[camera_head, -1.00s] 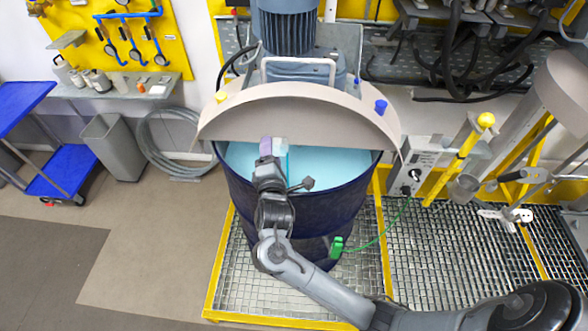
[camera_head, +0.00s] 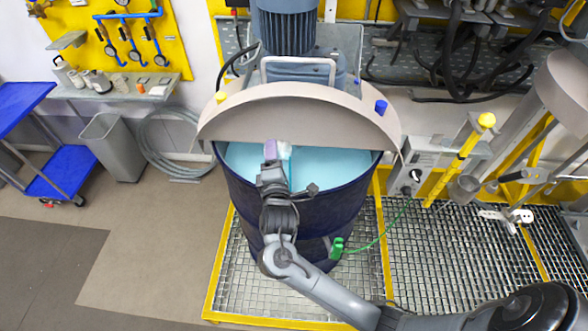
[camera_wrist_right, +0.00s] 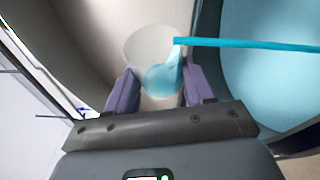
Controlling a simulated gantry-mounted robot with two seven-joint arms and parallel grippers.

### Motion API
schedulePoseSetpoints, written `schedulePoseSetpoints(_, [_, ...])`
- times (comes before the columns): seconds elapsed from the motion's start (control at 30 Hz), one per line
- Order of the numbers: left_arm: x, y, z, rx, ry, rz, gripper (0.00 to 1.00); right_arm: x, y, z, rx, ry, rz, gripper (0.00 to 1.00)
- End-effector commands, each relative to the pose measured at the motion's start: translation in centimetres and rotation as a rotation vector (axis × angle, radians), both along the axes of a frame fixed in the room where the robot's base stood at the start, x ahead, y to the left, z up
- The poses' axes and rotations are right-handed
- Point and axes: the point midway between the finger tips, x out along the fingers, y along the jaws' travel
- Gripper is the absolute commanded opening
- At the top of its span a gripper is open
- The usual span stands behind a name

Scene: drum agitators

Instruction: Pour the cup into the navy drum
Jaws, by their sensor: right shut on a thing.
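The navy drum (camera_head: 317,205) stands upright on the grating, holding light-blue liquid (camera_head: 335,163) under a half-open lid. My right gripper (camera_head: 275,149) is over the front left of the drum's opening. In the right wrist view its purple fingers (camera_wrist_right: 158,92) are shut on a pale cup (camera_wrist_right: 148,45). The cup is tilted, with blue liquid inside at its lip. A thin blue stream (camera_wrist_right: 250,44) runs from the lip toward the drum's opening. In the head view the cup (camera_head: 284,149) is mostly hidden by the gripper. My left gripper is not in view.
The beige half lid (camera_head: 300,115) rises close behind the gripper, with the motor (camera_head: 287,30) behind it. A yellow post (camera_head: 460,160) and control box (camera_head: 415,165) stand right of the drum. A green clamp (camera_head: 337,248) and cable hang at its front.

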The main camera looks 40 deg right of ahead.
Motion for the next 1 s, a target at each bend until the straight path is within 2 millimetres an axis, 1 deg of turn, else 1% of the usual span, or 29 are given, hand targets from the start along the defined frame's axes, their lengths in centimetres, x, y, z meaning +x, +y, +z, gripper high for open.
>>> schedulePoseSetpoints(0.5, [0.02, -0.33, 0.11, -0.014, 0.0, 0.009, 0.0, -0.12, -0.06, 0.22, 0.028, -0.049, 0.0, 0.21])
schedulePoseSetpoints(1.0, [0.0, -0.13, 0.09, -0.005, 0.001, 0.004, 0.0, -0.21, -0.1, 0.4, 0.055, -0.097, 0.0, 0.21])
